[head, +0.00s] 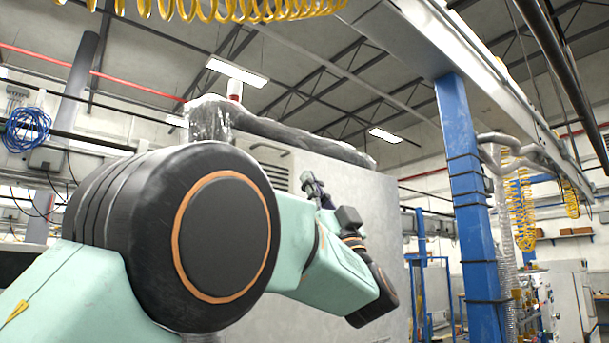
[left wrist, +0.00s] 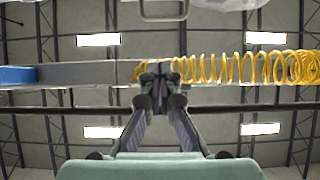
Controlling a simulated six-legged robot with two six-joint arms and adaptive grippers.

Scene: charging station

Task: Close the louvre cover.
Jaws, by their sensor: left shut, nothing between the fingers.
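A large pale grey cabinet (head: 370,200) stands behind my left arm in the head view. Dark horizontal louvre slats (head: 274,172) show on its face, with a thin curved handle above them. My arm hides the lower part, so I cannot tell how far the cover is open. My left gripper (head: 311,184) is just right of the slats, in front of the cabinet; contact cannot be told. In the left wrist view its fingers (left wrist: 160,78) are shut and empty, pointing towards the ceiling. A grey rounded loop (left wrist: 163,17) shows beyond them at the top edge. My right gripper is out of view.
A blue post (head: 466,200) stands right of the cabinet under an overhead beam (head: 475,85). A yellow coiled hose (head: 230,10) hangs at the top; a yellow coil (left wrist: 240,68) also shows in the wrist view. A thick dark duct (head: 290,135) runs along the cabinet top.

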